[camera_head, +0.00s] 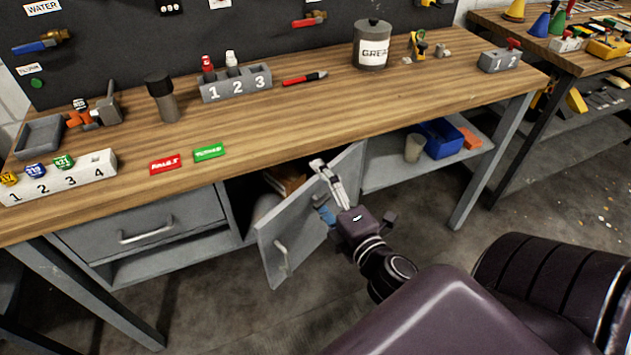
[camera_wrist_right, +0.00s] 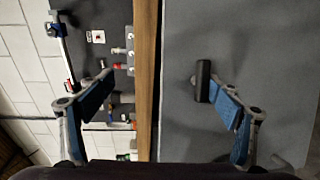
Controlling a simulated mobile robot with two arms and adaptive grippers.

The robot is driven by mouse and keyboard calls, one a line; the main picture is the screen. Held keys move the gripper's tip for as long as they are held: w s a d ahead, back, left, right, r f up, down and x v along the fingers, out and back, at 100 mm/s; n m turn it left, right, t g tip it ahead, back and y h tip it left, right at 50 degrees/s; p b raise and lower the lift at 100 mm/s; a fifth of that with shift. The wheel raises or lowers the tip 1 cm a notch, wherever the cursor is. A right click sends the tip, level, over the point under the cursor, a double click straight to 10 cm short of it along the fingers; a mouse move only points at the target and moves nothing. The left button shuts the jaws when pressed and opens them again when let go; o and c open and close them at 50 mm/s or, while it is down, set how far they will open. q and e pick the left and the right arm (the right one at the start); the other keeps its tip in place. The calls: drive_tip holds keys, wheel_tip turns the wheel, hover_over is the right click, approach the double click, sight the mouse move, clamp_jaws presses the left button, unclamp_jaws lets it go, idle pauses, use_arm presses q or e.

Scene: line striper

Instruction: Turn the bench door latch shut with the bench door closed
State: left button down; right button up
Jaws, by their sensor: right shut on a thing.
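The grey bench door (camera_head: 290,225) stands ajar under the workbench, its pale handle (camera_head: 282,258) low on its face. My right gripper (camera_head: 322,178) is at the door's upper edge, one finger rising above that edge and a blue finger pad in front of its face. In the right wrist view the grey panel fills the right side. A dark knob, seemingly the latch (camera_wrist_right: 203,80), sits against the inner side of the right fingertip. The fingers look well apart there; the other fingertip's contact is unclear. My left gripper is not in view.
The wooden bench top (camera_head: 300,120) overhangs the door. A closed drawer (camera_head: 145,232) is to its left, and a lower shelf with a blue bin (camera_head: 440,138) and a cup (camera_head: 414,148) is to its right. The floor in front is clear.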

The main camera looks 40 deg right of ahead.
drive_tip(key=shift+s+a+r+b, duration=0.35)
drive_tip(key=shift+s+a+r, duration=0.1)
drive_tip(key=shift+s+r, duration=0.4)
drive_tip(key=shift+s+a+r, duration=0.1)
drive_tip(key=shift+s+a, duration=0.05)
drive_tip(key=shift+s, duration=0.3)
drive_tip(key=shift+s+a+r, duration=0.1)
drive_tip(key=shift+s, duration=0.35)
drive_tip(key=c, duration=1)
drive_tip(key=shift+s+d+f+b, duration=0.2)
drive_tip(key=shift+s+f+b, duration=0.25)
drive_tip(key=shift+f+b, duration=0.1)
drive_tip(key=shift+a, duration=0.1)
